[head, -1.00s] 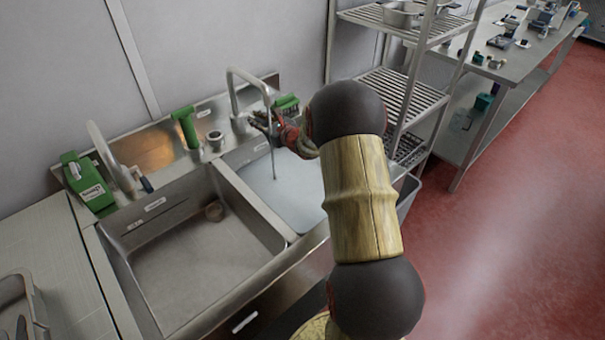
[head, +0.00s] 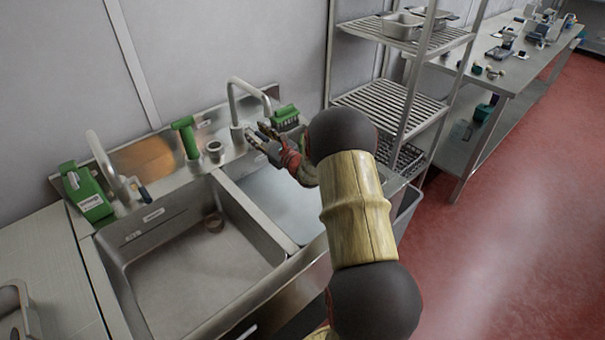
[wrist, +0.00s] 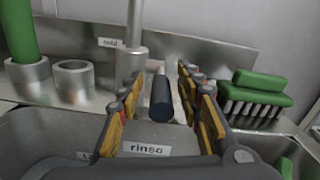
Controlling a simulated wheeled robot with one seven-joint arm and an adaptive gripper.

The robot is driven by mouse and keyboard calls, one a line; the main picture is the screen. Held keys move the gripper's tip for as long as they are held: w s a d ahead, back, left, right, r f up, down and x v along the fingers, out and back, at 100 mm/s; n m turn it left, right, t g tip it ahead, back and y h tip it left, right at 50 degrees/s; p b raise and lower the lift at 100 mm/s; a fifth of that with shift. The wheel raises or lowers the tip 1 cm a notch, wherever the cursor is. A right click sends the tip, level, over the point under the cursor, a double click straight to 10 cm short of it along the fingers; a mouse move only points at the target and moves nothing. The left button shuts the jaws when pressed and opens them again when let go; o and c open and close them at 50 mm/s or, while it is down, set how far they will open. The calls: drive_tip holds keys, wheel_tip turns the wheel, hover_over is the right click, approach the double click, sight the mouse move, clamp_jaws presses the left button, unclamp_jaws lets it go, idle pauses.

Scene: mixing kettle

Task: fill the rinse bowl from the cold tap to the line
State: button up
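The rinse bowl (head: 262,190) is the right-hand sink basin, and a "rinse" label (wrist: 147,149) shows on its wall in the wrist view. A smooth pale surface shows in it; I cannot make out a fill line. The cold tap (head: 232,105) is a tall bent spout behind the basin, with a "cold" label (wrist: 111,43) by its base. No stream shows below its spout now. My gripper (head: 262,134) is at the tap; its fingers (wrist: 163,108) stand open either side of the tap's dark lever (wrist: 162,99), with gaps visible.
A wire shelf (head: 390,105) stands to the right.

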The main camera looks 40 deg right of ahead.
drive_tip(key=s, duration=0.7)
drive_tip(key=shift+a+p, duration=0.2)
drive_tip(key=shift+p, duration=0.15)
idle(0.5)
